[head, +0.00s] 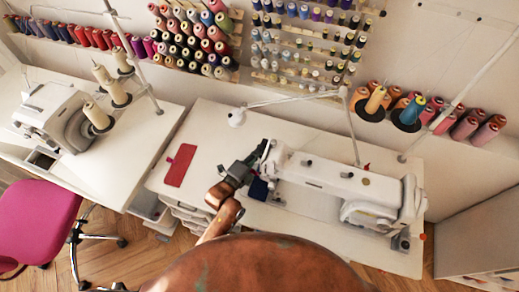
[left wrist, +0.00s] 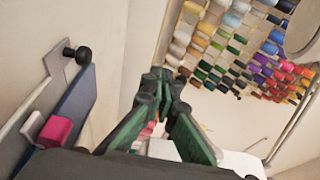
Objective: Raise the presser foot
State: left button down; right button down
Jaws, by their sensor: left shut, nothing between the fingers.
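The white sewing machine (head: 335,178) stands on the white table right of centre in the head view. My left gripper (head: 264,152) is at the left end of its head, shut and empty, close beside it; I cannot tell whether they touch. The left wrist view shows its green fingers (left wrist: 163,80) closed together. At the left of that view is a pale upright part with a black round knob (left wrist: 78,54), apart from the fingers; I cannot tell if this is the presser foot lever. The presser foot itself cannot be made out. My right gripper is not in view.
A lamp or thread stand arm (head: 236,117) reaches over the table behind the machine. A red flat pad (head: 180,165) lies left of my arm. A second sewing machine (head: 62,115) and a pink chair (head: 36,220) are at left. Thread spools line the wall.

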pick_arm(q)
jog(key=shift+w+d+r+p, duration=0.1)
jog(key=shift+w+r+p, duration=0.1)
jog(key=shift+r+p, duration=0.8)
jog(key=shift+w+d+r+p, duration=0.1)
jog(key=shift+w+r+p, duration=0.05)
jog(key=shift+r+p, duration=0.85)
jog(key=shift+w+r+p, duration=0.2)
jog(key=shift+r+p, duration=0.55)
jog(key=shift+r, duration=0.5)
jog(key=shift+f, duration=0.1)
jog(key=s+a+f+p, duration=0.1)
jog(key=s+a+f, duration=0.1)
jog(key=s, duration=0.4)
jog(key=shift+s+f, duration=0.35)
jog(key=shift+f, duration=0.15)
